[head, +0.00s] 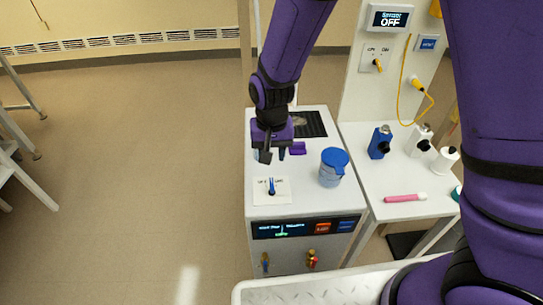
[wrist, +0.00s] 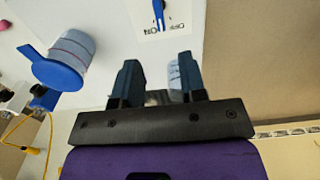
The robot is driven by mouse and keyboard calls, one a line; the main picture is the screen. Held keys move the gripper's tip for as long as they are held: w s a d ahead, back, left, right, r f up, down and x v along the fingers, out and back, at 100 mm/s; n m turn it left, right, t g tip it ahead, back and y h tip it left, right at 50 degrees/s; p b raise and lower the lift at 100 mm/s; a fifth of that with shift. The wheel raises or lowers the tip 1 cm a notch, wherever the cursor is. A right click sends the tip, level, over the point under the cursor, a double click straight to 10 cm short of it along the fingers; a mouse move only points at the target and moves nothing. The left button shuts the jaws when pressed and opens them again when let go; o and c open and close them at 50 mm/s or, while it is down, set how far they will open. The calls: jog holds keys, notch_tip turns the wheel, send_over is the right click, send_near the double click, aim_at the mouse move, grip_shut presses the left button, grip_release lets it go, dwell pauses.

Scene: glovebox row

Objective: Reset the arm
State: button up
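My gripper (head: 278,155) is above the back part of the white cabinet top (head: 318,195), fingers pointing down. In the wrist view its two dark fingers (wrist: 157,65) stand apart with a gap between them. A pale clear, bluish object (wrist: 174,74) shows beside the right finger; it looks to be beyond the fingers, and I cannot tell whether it touches. A blue-lidded clear jar (head: 333,168) stands right of my gripper, and it also shows in the wrist view (wrist: 70,52). A switch plate with a blue lever (head: 271,187) is in front of my gripper.
A white side table (head: 385,170) holds a blue bottle (head: 380,142), white bottles (head: 419,140) and a pink marker (head: 405,198). A panel reading "Sensor OFF" (head: 390,18) with a yellow cable (head: 404,80) stands behind. Open floor (head: 130,150) lies left of the cabinet.

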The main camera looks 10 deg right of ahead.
jog(key=shift+d+r, duration=0.1)
dwell(0.3)
jog(key=s+d+r+t+y, duration=0.1)
jog(key=s+d+r, duration=0.1)
jog(key=d+r, duration=0.6)
jog(key=s+d+r+t+y, duration=0.1)
jog(key=d+r, duration=0.4)
jog(key=r, duration=0.6)
jog(key=s+d+r+t+h, duration=0.1)
jog(key=s+d+r, duration=0.4)
jog(key=s, duration=0.3)
jog(key=s+d+r+t+h, duration=0.1)
jog(key=s+d+r+t, duration=0.1)
jog(key=s+d+r, duration=0.3)
jog(key=s+d, duration=0.1)
jog(key=s, duration=0.1)
jog(key=shift+s+d, duration=0.35)
jog(key=shift+s, duration=0.05)
jog(key=shift+w, duration=0.1)
